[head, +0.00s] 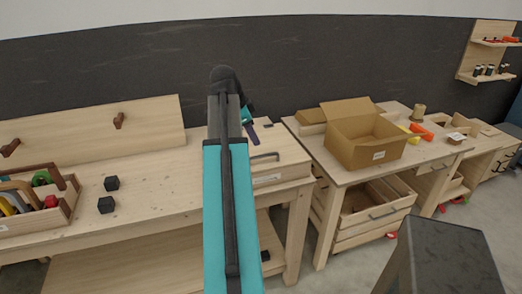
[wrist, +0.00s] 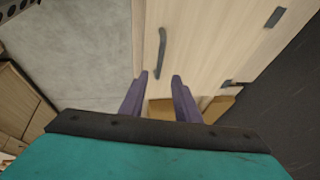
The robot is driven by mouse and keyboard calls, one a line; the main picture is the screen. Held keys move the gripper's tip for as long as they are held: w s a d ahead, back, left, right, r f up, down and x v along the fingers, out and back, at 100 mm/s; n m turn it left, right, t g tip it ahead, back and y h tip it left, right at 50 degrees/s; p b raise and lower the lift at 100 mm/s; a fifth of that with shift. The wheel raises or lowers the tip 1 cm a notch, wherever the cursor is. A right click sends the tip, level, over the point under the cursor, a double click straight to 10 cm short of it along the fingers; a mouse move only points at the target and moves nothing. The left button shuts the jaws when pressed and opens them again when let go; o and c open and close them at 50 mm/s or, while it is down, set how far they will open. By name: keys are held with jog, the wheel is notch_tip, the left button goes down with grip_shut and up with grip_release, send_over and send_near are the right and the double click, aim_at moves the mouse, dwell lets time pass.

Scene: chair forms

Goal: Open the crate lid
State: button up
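The wooden crate's lid (head: 283,148) lies flat and shut on the bench, just right of my arm in the head view. It has a dark bar handle (head: 264,155) near its front edge. The wrist view shows the pale lid (wrist: 215,40), its dark handle (wrist: 162,50) and dark hinge-like plates (wrist: 276,17). My gripper (wrist: 160,75) has its two purple fingers apart with nothing between them. The handle's lower end shows close to the gap between the fingertips. I cannot tell the height above it. In the head view my arm hides the crate's left part.
An open cardboard box (head: 352,145) stands on the bench to the right, above open drawers (head: 375,205). Two black cubes (head: 107,204) lie on the left bench beside a wooden tool tray (head: 65,212). A dark wall (head: 130,65) stands behind.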

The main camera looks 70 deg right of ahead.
aim_at(262, 156)
jog(key=shift+p+x, duration=1.2)
jog(key=shift+x, duration=3.85)
